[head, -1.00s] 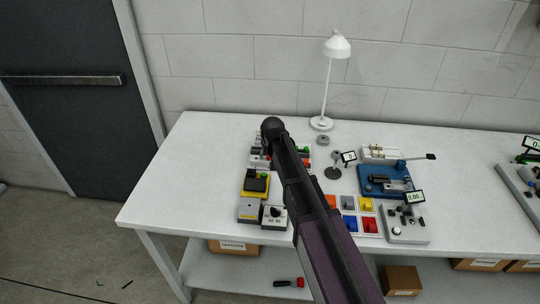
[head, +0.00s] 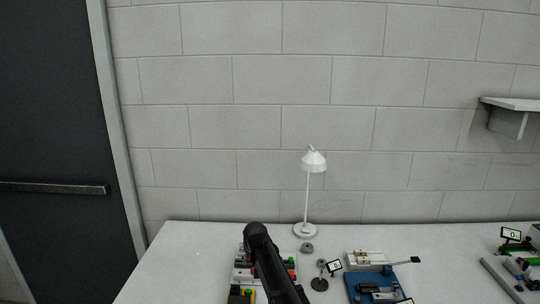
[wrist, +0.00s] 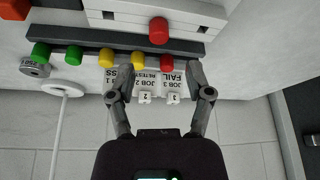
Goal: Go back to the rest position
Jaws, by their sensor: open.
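My gripper (wrist: 159,72) is open, with its two fingers apart and nothing held between them in the wrist view. Beyond the fingertips is a dark rail with green, yellow and red knobs, such as this red knob (wrist: 167,89). Cards below it read JOB 2 RETEST (wrist: 145,82) and JOB 3 FAIL (wrist: 172,80); small white tags marked 2 and 3 are between the fingers. I cannot tell whether the fingers touch anything. In the head view my arm rises from the bottom edge over the left part of the white table (head: 185,255), and my gripper is hidden there.
A white lamp (head: 307,195) stands at the back of the table. A blue fixture (head: 375,283) and a small display (head: 334,266) are right of my arm. More equipment (head: 515,265) is at the far right. The table's left end is clear. A wall shelf (head: 515,105) juts out at right.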

